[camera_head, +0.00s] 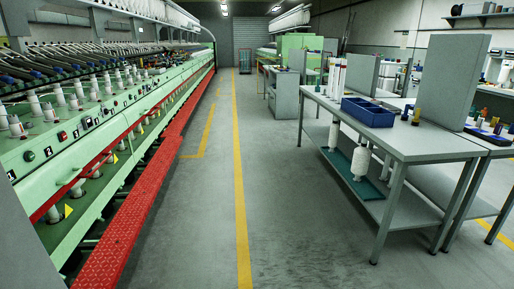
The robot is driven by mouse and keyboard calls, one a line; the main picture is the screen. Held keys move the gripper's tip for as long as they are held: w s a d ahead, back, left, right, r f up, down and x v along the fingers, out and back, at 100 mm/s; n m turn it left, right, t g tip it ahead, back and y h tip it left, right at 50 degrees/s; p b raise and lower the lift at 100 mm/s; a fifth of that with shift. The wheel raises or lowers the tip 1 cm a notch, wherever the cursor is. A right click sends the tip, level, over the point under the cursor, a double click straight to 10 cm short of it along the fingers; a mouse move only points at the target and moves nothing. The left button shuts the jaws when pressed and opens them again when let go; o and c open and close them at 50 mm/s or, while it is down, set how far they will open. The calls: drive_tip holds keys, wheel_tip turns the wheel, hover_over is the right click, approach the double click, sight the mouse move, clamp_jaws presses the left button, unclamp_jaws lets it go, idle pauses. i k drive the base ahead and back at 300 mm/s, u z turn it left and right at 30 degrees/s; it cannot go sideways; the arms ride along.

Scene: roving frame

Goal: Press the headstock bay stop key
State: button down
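A long pale green spinning machine (95,137) runs along the left side and away from me. Its sloped front panel carries several small round controls. A red control (62,136) sits on this panel at the left. My gripper is not in view.
A red tread step (117,231) runs along the machine's foot. The grey aisle floor is clear, with a yellow line (238,180) along it. On the right, a grey table (425,148) bears a blue bin (368,112). A grey cabinet (284,97) stands farther back.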

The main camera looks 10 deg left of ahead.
sight(63, 136)
drive_tip(key=u, duration=0.2)
drive_tip(key=i, duration=1.15)
drive_tip(key=u, duration=0.8)
drive_tip(key=i, duration=1)
drive_tip(key=u, duration=1.4)
drive_tip(key=i, duration=1.4)
drive_tip(key=u, duration=0.55)
